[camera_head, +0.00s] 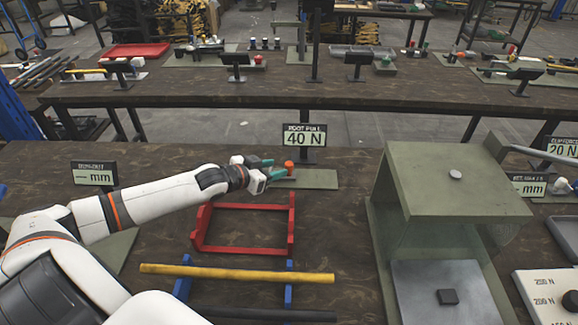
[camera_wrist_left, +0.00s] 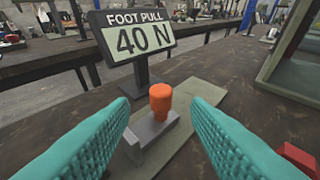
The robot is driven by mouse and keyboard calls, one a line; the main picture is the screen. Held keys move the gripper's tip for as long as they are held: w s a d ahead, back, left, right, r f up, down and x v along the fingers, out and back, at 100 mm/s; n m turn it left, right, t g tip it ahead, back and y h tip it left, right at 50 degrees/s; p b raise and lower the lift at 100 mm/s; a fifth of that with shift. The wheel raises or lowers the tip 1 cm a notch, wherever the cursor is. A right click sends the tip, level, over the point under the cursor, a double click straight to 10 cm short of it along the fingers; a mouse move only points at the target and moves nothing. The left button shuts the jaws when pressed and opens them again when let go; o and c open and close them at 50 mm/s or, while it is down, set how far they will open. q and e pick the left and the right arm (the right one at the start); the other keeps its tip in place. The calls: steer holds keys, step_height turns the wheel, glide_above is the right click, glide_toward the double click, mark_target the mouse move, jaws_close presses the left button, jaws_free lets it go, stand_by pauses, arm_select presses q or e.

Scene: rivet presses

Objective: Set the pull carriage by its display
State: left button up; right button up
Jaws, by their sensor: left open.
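The display (camera_head: 305,136) reads "FOOT PULL" and "40 N"; it also shows in the left wrist view (camera_wrist_left: 138,40). In front of it is the pull carriage, a grey block (camera_wrist_left: 140,146) with an upright orange knob (camera_wrist_left: 161,100) on a grey-green base plate (camera_head: 312,180). The knob (camera_head: 289,166) also shows in the head view. My left gripper (camera_head: 275,168) is open, with teal fingers. In the left wrist view its fingers (camera_wrist_left: 160,112) point at the knob from either side, and gaps show between them and it. My right gripper is not in view.
A red frame (camera_head: 291,225) lies just in front of the plate. A yellow bar (camera_head: 236,274) rests on blue supports nearer me. A large green press housing (camera_head: 440,165) stands to the right. A "mm" display (camera_head: 94,173) stands at the left. Another bench (camera_head: 230,95) is behind.

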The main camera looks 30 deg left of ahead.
mark_target(286, 166)
arm_select(q)
steer(key=shift+x, duration=3.35)
steer(key=shift+d, duration=0.1)
jaws_close()
